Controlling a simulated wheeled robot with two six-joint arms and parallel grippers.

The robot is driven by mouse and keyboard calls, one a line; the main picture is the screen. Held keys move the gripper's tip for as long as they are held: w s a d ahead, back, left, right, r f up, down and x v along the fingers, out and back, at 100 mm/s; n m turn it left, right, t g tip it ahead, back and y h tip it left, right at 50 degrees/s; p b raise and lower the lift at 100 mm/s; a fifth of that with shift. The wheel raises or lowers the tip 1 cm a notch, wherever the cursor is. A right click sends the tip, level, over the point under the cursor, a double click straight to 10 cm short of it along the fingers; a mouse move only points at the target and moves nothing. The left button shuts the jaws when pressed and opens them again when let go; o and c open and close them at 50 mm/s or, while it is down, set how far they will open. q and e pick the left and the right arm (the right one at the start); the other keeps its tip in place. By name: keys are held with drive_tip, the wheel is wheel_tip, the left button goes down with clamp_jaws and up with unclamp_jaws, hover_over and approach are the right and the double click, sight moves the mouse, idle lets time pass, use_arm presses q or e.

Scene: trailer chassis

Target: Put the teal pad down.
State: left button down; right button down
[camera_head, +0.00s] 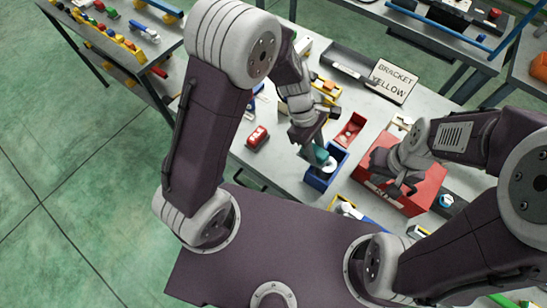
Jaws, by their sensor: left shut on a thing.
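The teal pad (317,155) is in my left gripper (313,143), which is shut on it and points down. The pad's upper part is partly hidden by the fingers. It hangs at a small blue bin (322,184) near the front of the table; I cannot tell whether it touches the bin. Something white and round (328,165) shows beside the pad at the bin. My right gripper (392,186) is over a red box (411,201) on the right and seems to hold nothing; its jaw opening is unclear.
A red bin (350,130) stands behind the blue bin. A red block (257,138) lies to the left on the grey table (283,158). A sign reading "BRACKET YELLOW" (394,82) and a dark tray (349,65) are at the back. Some bare tabletop shows left of the blue bin.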

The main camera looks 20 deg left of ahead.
use_arm(q)
drive_tip(key=shift+d, duration=0.15)
drive_tip(key=shift+a+f, duration=0.2)
drive_tip(key=shift+a, duration=0.05)
drive_tip(key=w+a+f, duration=0.1)
drive_tip(key=a+f, duration=0.1)
drive_tip(key=a, duration=0.1)
drive_tip(key=w+a+f, duration=0.1)
drive_tip(key=a+f, duration=0.1)
drive_tip(key=a, duration=0.2)
drive_tip(key=w+a+f+p, duration=0.1)
drive_tip(key=a+f, duration=0.1)
drive_tip(key=a, duration=0.2)
drive_tip(key=shift+f, duration=0.4)
wheel_tip(320, 180, down, 3)
drive_tip(key=shift+s+d+f, duration=0.1)
drive_tip(key=shift+s, duration=0.05)
drive_tip(key=shift+w+f, duration=0.2)
drive_tip(key=shift+f, duration=0.2)
drive_tip(key=shift+s+f, duration=0.1)
drive_tip(key=shift+f, duration=0.1)
drive_tip(key=c, duration=1)
unclamp_jaws()
drive_tip(key=shift+r, duration=0.1)
